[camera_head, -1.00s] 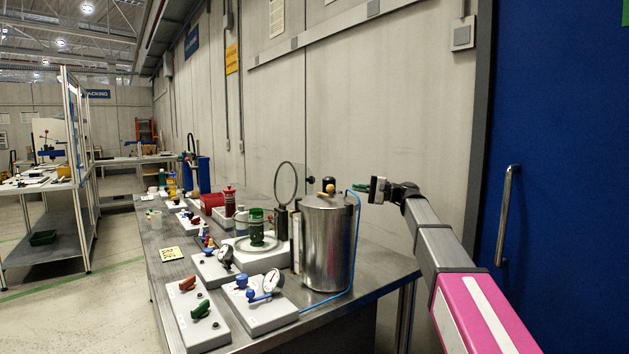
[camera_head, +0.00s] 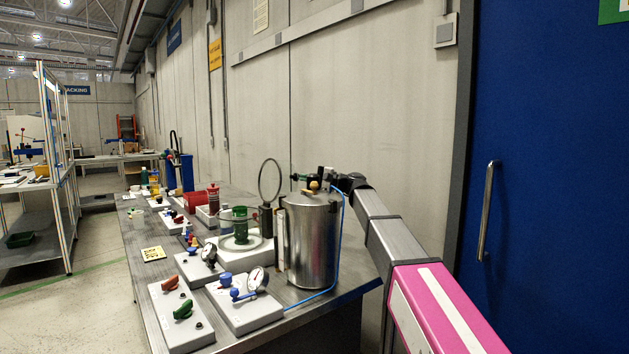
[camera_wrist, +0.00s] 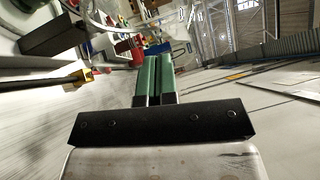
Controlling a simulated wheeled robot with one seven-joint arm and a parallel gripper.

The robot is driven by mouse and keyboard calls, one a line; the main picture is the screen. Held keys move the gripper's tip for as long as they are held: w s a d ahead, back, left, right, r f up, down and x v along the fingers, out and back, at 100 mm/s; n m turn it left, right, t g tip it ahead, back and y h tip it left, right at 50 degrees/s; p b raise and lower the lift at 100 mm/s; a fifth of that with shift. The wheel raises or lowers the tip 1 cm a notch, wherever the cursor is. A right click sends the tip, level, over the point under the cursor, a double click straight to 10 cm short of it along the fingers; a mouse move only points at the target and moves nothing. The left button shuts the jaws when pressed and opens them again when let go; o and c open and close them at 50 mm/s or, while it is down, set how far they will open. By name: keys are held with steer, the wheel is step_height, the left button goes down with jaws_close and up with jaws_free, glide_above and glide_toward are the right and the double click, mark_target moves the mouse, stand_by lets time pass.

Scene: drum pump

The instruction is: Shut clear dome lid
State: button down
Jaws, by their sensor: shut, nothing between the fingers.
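The clear dome lid (camera_head: 270,181) stands open and upright in the head view, seen as a dark round rim with see-through material. It is behind and to the right of the white base with a round plate (camera_head: 232,250), on which a green container (camera_head: 240,225) stands. My gripper (camera_head: 297,177) is just right of the lid, above the steel tank's top; I cannot tell whether it touches the lid. In the wrist view, its green fingers (camera_wrist: 153,80) are together and empty. A curved clear rim, which looks like the lid, shows at the wrist view's upper left (camera_wrist: 95,18).
The steel tank (camera_head: 311,245) stands below my gripper, with a brass knob on top and a blue hose (camera_head: 325,290). Gauge and valve panels (camera_head: 240,303) fill the bench's front. A wall and a blue door (camera_head: 545,180) are behind and right.

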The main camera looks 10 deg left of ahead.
mark_target(286, 169)
steer(key=shift+s+a, duration=0.15)
steer(key=shift+s, duration=0.05)
steer(key=s+a+r, duration=0.2)
steer(key=r, duration=0.1)
steer(key=shift+s+a, duration=0.1)
steer(key=shift+s, duration=0.2)
steer(key=shift+w, duration=0.1)
